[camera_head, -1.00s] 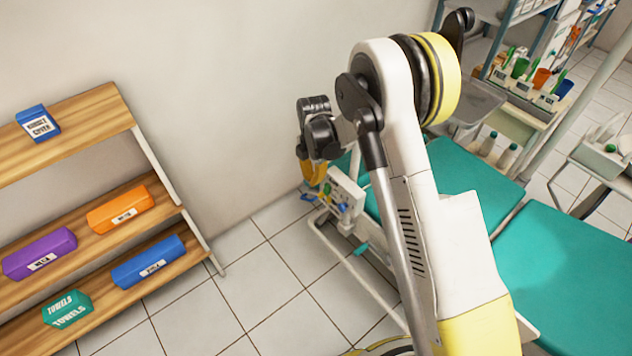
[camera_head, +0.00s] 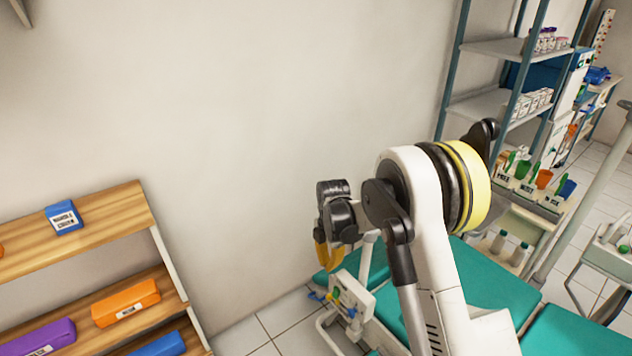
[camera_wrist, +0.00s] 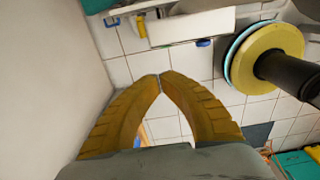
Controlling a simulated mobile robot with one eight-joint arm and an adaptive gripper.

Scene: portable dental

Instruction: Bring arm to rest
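My arm (camera_head: 420,210) is folded at the elbow in the head view, with its wrist hanging beside the white wall. My gripper (camera_wrist: 160,76) has yellow ribbed fingers whose tips meet in the wrist view. Nothing shows held between them. In the head view my gripper (camera_head: 328,258) points down, near the end of the teal dental chair (camera_head: 470,275); part of it is hidden behind the black wrist.
A wooden shelf (camera_head: 95,230) with blue, orange and purple packs stands at the left. A metal rack (camera_head: 490,105) and a cart with colored cups (camera_head: 520,225) stand at the right. Bare white wall (camera_head: 250,130) lies between. Some tiled floor (camera_head: 265,335) is clear.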

